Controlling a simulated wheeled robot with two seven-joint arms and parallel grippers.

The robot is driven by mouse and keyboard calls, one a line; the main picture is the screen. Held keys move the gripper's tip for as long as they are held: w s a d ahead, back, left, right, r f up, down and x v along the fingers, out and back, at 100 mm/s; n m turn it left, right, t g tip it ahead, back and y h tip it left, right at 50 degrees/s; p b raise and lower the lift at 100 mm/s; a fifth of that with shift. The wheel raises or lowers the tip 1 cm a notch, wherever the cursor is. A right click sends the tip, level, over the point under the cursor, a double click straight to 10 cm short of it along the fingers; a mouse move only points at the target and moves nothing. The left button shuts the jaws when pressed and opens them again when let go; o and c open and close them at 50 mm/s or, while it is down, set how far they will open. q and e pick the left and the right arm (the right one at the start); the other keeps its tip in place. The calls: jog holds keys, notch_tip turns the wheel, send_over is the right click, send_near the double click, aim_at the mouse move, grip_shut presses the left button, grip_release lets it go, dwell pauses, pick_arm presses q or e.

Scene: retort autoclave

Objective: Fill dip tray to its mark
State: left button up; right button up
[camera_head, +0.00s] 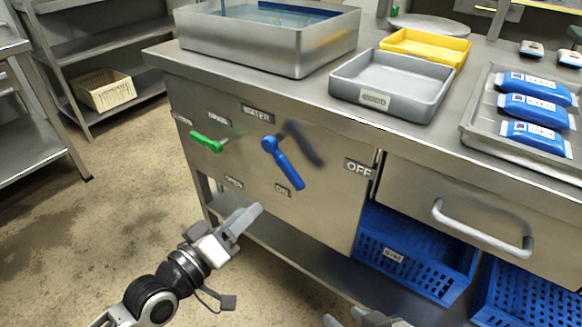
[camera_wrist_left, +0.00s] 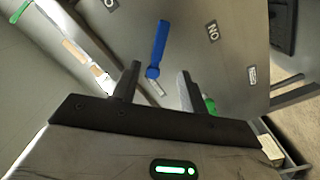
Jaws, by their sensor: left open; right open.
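The steel dip tray (camera_head: 265,48) stands on the counter at the top, with bluish water in it; its front wall hides most of the inside, and I cannot tell the level against a mark. The blue water handle (camera_head: 285,165) on the front panel slants down and right, nearer the ON label (camera_head: 283,190) than OFF (camera_head: 358,168). It also shows in the left wrist view (camera_wrist_left: 158,48), beyond the fingertips. My left gripper (camera_head: 248,218) is open and empty, below and left of the handle, apart from it. My right gripper (camera_head: 350,320) is open at the bottom edge, partly cut off.
A green drain handle (camera_head: 208,143) sits left of the blue one. A grey tray (camera_head: 393,83), a yellow tray (camera_head: 427,46) and a steel tray with blue pouches (camera_head: 535,107) stand on the counter. A drawer handle (camera_head: 480,230) juts out at right, above blue crates (camera_head: 412,255).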

aim_at(289, 176)
pick_arm(q)
jog(key=b+x, duration=0.2)
jog(key=x, duration=1.2)
jog(key=shift+d+f+b, duration=0.1)
jog(key=shift+f+b, duration=0.1)
jog(key=shift+b, duration=0.15)
jog(key=shift+w+d, duration=0.25)
jog(key=shift+w, duration=0.1)
pick_arm(e)
jog(key=shift+w+a+r+t+y, duration=0.1)
jog(key=shift+a+r+t+y, duration=0.15)
jog(key=shift+r+t, duration=0.2)
jog(key=shift+w+a+r+t+y, duration=0.1)
jog(key=shift+a+r+t+y, duration=0.15)
jog(key=shift+r+t, duration=0.15)
pick_arm(q)
jog(key=shift+r, duration=0.1)
grip_shut()
pick_arm(e)
jog(key=shift+w, duration=0.1)
